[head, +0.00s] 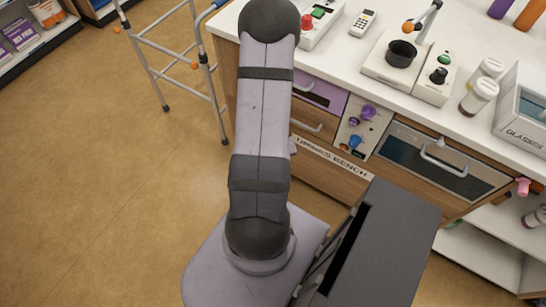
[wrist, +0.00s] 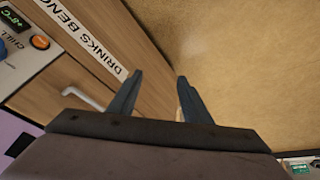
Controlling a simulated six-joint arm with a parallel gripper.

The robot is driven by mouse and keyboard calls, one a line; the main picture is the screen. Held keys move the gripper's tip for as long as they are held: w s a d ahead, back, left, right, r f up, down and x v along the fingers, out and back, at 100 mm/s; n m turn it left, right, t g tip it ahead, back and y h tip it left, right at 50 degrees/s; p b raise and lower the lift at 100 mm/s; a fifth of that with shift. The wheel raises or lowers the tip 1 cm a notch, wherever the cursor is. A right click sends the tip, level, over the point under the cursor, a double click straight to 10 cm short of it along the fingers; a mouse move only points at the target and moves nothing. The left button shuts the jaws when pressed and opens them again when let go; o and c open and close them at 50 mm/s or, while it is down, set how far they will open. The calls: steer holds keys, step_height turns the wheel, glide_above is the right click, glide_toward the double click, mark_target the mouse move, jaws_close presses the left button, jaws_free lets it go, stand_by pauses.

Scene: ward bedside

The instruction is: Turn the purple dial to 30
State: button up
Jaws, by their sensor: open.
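The purple dial (head: 368,112) sits at the top of a pale control panel on the bench front in the head view. Its scale is too small to read. A blue dial (head: 355,141) is below it on the same panel. The purple dial does not show in the wrist view. My gripper (wrist: 160,76) is open and empty in the wrist view, its fingers pointing past the bench front toward the floor. It is apart from the panel. In the head view the gripper is hidden by my arm.
The wrist view shows a small display and orange button (wrist: 40,42), and a drawer handle (wrist: 85,97). A purple drawer (head: 318,92) is left of the panel, an oven-like door (head: 440,160) right. A walking frame (head: 150,70) stands left; the floor there is clear.

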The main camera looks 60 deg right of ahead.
steer(key=shift+r, duration=0.15)
step_height(320, 180, up, 7)
steer(key=s+p, duration=0.1)
steer(key=p, duration=0.8)
steer(key=m+g+h+p, duration=0.6)
steer(key=g, duration=0.2)
glide_toward(364, 115)
steer(key=shift+x, duration=4.45)
steer(key=shift+c, duration=0.2)
steer(key=c, duration=1)
